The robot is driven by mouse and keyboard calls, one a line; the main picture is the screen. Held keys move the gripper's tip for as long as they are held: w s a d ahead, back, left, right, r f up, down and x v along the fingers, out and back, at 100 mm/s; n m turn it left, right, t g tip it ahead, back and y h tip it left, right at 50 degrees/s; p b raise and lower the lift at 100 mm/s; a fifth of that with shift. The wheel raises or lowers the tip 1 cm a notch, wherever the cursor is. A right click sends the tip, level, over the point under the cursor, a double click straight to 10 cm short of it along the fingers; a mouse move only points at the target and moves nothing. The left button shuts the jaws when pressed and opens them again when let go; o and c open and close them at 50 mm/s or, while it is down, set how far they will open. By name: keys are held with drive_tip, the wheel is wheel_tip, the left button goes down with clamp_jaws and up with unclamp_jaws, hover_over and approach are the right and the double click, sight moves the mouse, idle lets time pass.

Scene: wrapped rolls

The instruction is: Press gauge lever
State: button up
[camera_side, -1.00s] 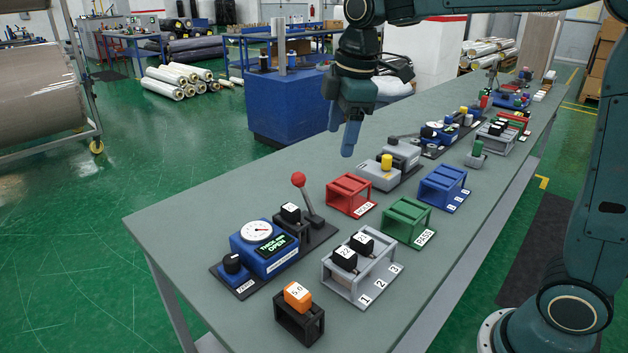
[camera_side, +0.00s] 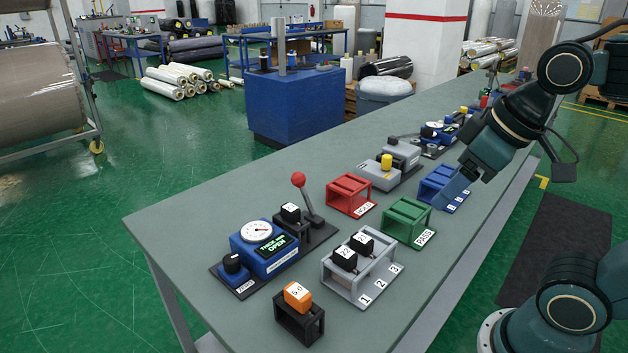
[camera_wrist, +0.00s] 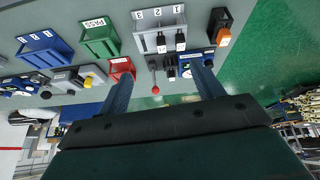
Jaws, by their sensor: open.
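A dark labelled block (camera_side: 290,211) sits on the stand beside the dial. My gripper (camera_side: 452,190) is open and empty, over the right side of the table by the blue rack, well apart from the lever. In the wrist view, the red ball (camera_wrist: 155,90) shows between my fingers (camera_wrist: 163,83); the right finger partly hides the gauge (camera_wrist: 187,70).
A grey rack (camera_side: 340,284) holds dark blocks; an orange-topped block (camera_side: 297,296) sits in a black holder in front. Red (camera_side: 347,196), green (camera_side: 407,220) and blue (camera_side: 430,180) racks stand mid-table. A grey device (camera_side: 385,172) with a yellow knob is behind them.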

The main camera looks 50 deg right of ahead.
drive_tip(key=shift+s+f+m, duration=0.5)
drive_tip(key=shift+s+f, duration=0.15)
drive_tip(key=shift+s, duration=0.3)
